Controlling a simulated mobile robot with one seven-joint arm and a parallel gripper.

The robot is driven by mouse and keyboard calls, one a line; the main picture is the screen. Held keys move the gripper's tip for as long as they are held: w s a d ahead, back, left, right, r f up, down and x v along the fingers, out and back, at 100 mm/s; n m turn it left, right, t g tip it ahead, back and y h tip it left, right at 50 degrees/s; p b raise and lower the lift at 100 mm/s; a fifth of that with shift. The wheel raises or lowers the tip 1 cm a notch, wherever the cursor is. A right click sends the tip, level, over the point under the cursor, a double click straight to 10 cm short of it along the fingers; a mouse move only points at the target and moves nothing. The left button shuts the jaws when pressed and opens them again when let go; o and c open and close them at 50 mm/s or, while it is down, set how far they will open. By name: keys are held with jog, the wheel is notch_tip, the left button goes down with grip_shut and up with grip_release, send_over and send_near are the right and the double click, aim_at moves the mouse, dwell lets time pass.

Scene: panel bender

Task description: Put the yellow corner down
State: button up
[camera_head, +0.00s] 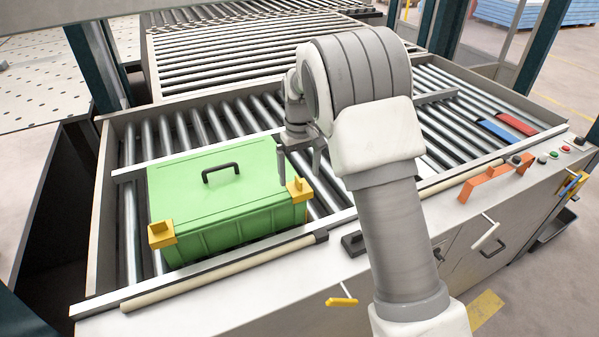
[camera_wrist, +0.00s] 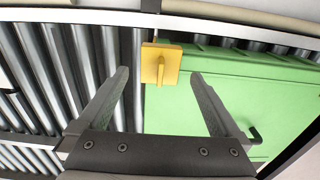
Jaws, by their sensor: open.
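One yellow corner (camera_head: 298,189) sits on the near right corner of the green box (camera_head: 215,185). A second yellow corner (camera_head: 162,234) sits on the box's near left corner. The green box lies on the rollers with its lid shut and a black handle on top. My gripper (camera_head: 297,160) is open and empty, just above and behind the right yellow corner. In the wrist view, this yellow corner (camera_wrist: 161,64) with its upright tab lies ahead, roughly between my open fingertips (camera_wrist: 158,76), apart from both fingers.
Metal rails (camera_head: 330,222) frame the box on the roller table. Red and blue pieces (camera_head: 508,127) lie at the right end. An orange handle (camera_head: 495,181) stands on the front ledge. Bare rollers (camera_head: 265,112) lie behind the box.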

notch_tip(320, 180, up, 12)
jog(key=f+b, duration=0.1)
jog(key=s+d+r+m+t, duration=0.1)
jog(key=s+d+r, duration=0.3)
jog(key=s+r, duration=0.25)
jog(key=s+d+m+t, duration=0.1)
jog(key=s+d+t, duration=0.1)
jog(key=s, duration=1.1)
jog(key=s+d+m+t, duration=0.2)
jog(key=s+d, duration=0.3)
jog(key=s, duration=0.7)
jog(key=shift+s+d+f+t, duration=0.25)
jog(key=shift+s+f+t, duration=0.05)
jog(key=shift+s+f, duration=0.05)
notch_tip(320, 180, down, 2)
jog(key=b, duration=0.2)
jog(key=shift+f+b, duration=0.1)
jog(key=shift+b, duration=0.2)
